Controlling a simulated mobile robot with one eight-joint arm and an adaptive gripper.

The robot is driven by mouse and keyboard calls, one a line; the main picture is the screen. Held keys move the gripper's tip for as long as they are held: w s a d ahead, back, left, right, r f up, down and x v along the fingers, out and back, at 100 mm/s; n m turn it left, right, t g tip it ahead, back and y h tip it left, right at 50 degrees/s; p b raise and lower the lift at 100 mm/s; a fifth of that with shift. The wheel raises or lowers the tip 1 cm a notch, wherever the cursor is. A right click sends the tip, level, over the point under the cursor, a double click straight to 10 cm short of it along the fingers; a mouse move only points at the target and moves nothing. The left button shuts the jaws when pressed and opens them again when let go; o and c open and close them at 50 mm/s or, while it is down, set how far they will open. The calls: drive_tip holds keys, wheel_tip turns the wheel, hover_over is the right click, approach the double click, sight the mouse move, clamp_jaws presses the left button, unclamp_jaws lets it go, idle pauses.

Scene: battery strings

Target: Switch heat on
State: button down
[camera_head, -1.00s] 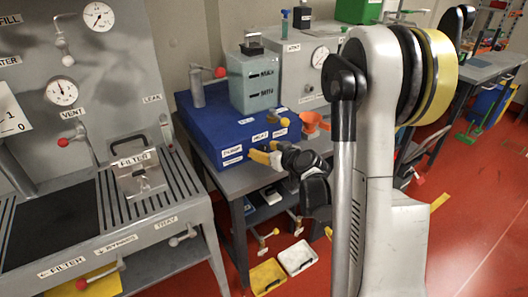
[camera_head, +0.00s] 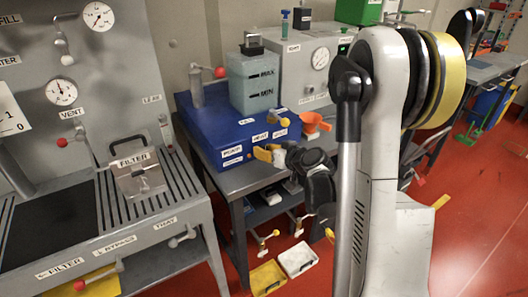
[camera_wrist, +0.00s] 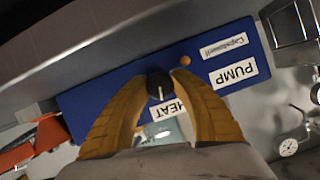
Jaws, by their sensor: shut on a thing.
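The blue box (camera_head: 205,128) on the grey bench carries labels on its front. In the wrist view its blue face (camera_wrist: 100,92) shows a black round knob (camera_wrist: 159,85) with a white mark, beside the HEAT label (camera_wrist: 167,109), which a finger partly covers. My gripper (camera_wrist: 160,84) has its two yellow-brown fingers shut on this knob, one on each side. In the head view my gripper (camera_head: 269,153) is at the box's front; the knob is hidden there.
A small orange knob (camera_wrist: 185,61) sits close to one fingertip, near the PUMP label (camera_wrist: 235,73). The grey filter station (camera_head: 120,220) is at left.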

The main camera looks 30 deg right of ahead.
drive_tip(key=m+y+b, duration=0.1)
drive_tip(key=m+y, duration=0.1)
drive_tip(key=m, duration=0.1)
drive_tip(key=shift+f+t+b, duration=0.1)
drive_tip(key=shift+t+b, duration=0.2)
drive_tip(key=shift+m+t+y, duration=0.3)
drive_tip(key=shift+m+y, duration=0.9)
drive_tip(key=shift+m, duration=0.8)
drive_tip(key=c, duration=1)
unclamp_jaws()
drive_tip(key=shift+c, duration=0.2)
